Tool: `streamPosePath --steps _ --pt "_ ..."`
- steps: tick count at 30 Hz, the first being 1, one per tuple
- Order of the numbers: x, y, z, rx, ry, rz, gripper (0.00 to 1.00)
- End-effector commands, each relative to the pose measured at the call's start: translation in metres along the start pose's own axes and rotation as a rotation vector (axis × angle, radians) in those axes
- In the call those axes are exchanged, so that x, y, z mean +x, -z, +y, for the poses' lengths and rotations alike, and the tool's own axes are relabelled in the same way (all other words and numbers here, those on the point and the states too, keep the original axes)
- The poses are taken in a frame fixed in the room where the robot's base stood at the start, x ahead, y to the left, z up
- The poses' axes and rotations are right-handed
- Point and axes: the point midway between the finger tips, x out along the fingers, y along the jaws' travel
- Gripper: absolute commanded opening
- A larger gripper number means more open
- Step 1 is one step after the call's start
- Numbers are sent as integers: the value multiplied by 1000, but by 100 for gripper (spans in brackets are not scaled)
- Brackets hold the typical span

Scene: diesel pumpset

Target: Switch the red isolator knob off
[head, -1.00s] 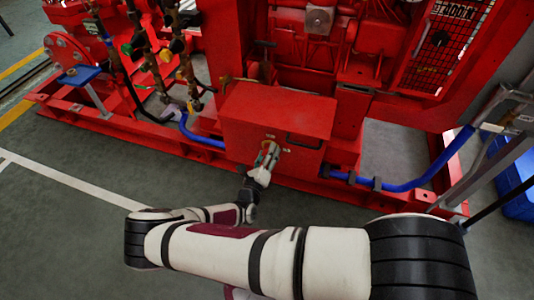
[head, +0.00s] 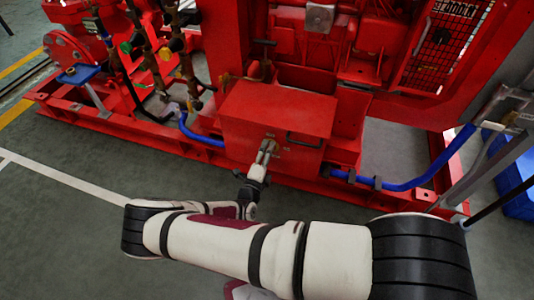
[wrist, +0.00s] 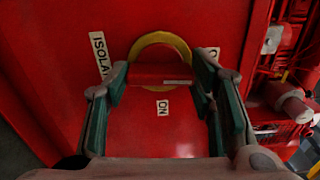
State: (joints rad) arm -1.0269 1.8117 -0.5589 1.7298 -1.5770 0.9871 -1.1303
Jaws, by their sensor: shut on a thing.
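The red isolator knob (wrist: 160,75) is a red bar across a yellow ring (wrist: 158,46) on a red panel. My gripper (wrist: 160,78) has one finger at each end of the bar and is shut on it. The bar lies roughly level across the wrist picture. An "ON" label (wrist: 162,108) is below it, a partly covered "ISOLATOR" label (wrist: 101,55) is at left, and another label behind the right finger is mostly hidden. In the head view my gripper (head: 266,150) is at the front of the red box (head: 275,108), and the knob is hidden there.
A dark handle (head: 305,141) is on the box front, right of my gripper. Blue hoses (head: 410,185) run along the red base frame. Red pump parts with valves (head: 165,50) stand at left. The green floor in front at left is clear.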

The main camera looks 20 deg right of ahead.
Motion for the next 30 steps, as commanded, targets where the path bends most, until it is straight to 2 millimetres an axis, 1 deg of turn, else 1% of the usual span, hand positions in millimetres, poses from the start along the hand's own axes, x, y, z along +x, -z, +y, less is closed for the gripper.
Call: streamPosePath --steps 16,17,18,19,20,30 --pt "0 -1 0 -28 -1 -1 22" --pt "0 -1 0 -27 -1 -1 52" --pt "0 -1 0 -27 -1 -1 61" --pt "0 -1 0 -27 -1 -1 68" --pt "0 -1 0 -27 -1 -1 70" --pt "-2 0 0 -27 -1 -1 70"
